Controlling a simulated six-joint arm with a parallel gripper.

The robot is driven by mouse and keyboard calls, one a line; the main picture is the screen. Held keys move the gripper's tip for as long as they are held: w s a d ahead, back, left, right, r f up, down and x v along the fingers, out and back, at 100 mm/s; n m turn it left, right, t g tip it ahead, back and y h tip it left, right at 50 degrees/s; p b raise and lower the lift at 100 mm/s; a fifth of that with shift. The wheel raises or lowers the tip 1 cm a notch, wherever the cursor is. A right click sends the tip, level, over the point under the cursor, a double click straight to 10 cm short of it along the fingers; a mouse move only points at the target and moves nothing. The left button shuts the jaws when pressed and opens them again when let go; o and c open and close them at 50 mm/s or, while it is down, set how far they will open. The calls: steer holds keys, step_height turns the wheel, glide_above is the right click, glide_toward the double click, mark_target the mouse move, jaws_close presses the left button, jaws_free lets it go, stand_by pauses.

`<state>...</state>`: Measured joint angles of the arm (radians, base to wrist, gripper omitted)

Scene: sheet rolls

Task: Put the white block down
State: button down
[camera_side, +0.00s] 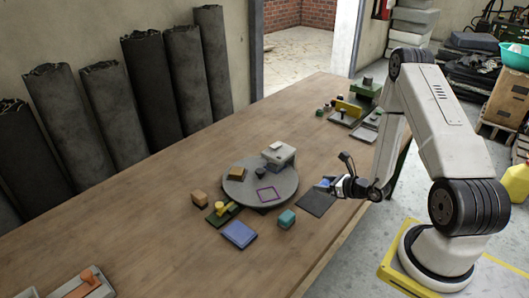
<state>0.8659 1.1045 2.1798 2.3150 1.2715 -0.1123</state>
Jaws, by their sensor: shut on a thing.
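My gripper (328,185) is low over the right side of the table, close to a dark square mat (317,203). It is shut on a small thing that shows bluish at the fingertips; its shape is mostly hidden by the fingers. A small white block (277,146) sits on a pale grey box at the back of the round grey turntable (232,192), apart from my gripper. I cannot tell whether this is the task's white block.
A purple square outline (269,195) marks the turntable, beside a brown block (237,174). A teal block (287,218), a blue pad (239,234) and an orange block (200,198) lie around it. Green fixtures (352,108) stand farther back. The left-centre table is clear.

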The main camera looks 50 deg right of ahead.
mark_target(315, 198)
steer(key=shift+w+d+f, duration=0.35)
steer(key=shift+w+f, duration=0.4)
steer(key=shift+f, duration=0.2)
steer(key=shift+w+d+f, duration=0.3)
steer(key=shift+w+f, duration=0.4)
steer(key=shift+f, duration=0.2)
steer(key=shift+w+d+f, duration=0.15)
steer(key=shift+w+f, duration=0.1)
steer(key=shift+f, duration=1.55)
steer(key=shift+f, duration=0.15)
jaws_free()
